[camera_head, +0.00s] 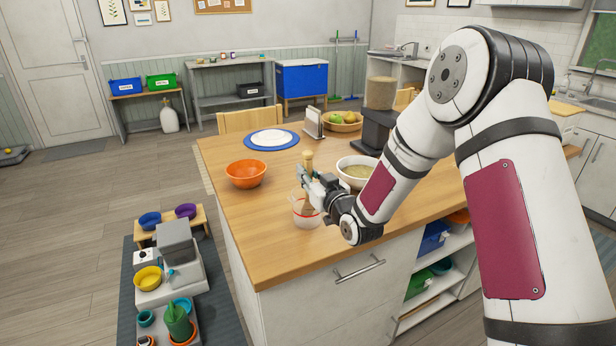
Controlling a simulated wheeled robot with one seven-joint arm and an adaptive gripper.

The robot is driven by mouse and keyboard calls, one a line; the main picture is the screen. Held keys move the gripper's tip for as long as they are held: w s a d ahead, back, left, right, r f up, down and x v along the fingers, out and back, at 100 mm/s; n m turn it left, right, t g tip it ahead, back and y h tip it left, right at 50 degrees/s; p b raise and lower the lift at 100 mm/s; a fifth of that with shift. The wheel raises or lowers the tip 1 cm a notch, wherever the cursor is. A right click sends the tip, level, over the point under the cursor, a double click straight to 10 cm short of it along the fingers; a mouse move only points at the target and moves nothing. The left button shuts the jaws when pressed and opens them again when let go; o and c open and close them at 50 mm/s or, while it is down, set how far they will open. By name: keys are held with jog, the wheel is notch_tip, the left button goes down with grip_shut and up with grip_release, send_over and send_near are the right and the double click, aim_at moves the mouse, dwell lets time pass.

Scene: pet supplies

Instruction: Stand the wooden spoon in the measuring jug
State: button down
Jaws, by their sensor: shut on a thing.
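My gripper (306,178) is at the front part of the wooden island, shut on the wooden spoon (308,159). The spoon is roughly upright, with its upper end showing above the fingers. A clear measuring jug (305,216) with a red line stands on the island top below the gripper. The spoon's lower part shows at the jug's mouth, partly hidden by the gripper and jug wall. I cannot tell whether it touches the jug's bottom.
An orange bowl (246,174) stands left of the jug. A white bowl (357,172) with contents is behind my wrist. A blue-rimmed plate (271,139), a fruit bowl (342,121) and a dark appliance (376,133) are farther back. The island's front left corner is clear.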

jog(key=shift+f, duration=0.35)
jog(key=c, duration=1.5)
grip_release()
